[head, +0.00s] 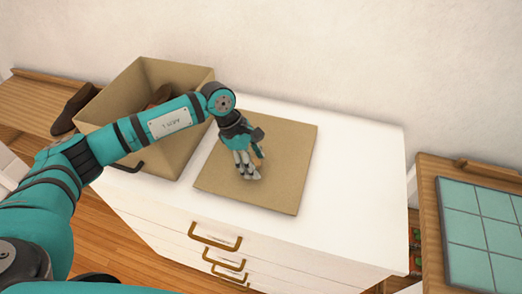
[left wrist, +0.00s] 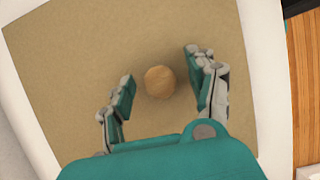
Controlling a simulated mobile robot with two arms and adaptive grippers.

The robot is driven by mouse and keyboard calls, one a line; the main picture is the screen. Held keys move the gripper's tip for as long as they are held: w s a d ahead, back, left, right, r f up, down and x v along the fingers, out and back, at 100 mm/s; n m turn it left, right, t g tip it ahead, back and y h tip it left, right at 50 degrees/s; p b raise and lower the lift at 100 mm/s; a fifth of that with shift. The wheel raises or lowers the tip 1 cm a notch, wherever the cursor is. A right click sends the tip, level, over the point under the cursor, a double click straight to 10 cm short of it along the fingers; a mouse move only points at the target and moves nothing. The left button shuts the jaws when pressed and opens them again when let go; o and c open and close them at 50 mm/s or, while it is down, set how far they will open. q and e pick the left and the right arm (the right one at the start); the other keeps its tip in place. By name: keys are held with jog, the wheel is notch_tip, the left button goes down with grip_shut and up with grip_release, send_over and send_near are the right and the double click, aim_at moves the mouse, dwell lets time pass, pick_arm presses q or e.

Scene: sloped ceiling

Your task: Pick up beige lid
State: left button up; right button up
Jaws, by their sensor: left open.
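The beige lid (head: 287,160) is a flat square panel lying on top of the white dresser, beside the open beige box. In the left wrist view the lid (left wrist: 75,60) fills most of the picture, with a round wooden knob (left wrist: 159,82) on it. My left gripper (head: 250,172) is over the lid's middle and hides the knob in the head view. In the left wrist view its open fingers (left wrist: 160,88) stand on both sides of the knob, with gaps to it. My right gripper is not in view.
The open beige box (head: 190,146) stands on the dresser's left part with a brown item inside, partly behind my left arm. The white dresser top (head: 360,170) is clear on the right. A brown shoe (head: 72,107) is at left. A wooden piece with teal tiles (head: 480,225) stands at right.

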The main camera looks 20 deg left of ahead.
pick_arm(q)
jog(key=shift+d+f, duration=0.1)
jog(key=shift+f, duration=0.05)
grip_shut()
dwell(0.4)
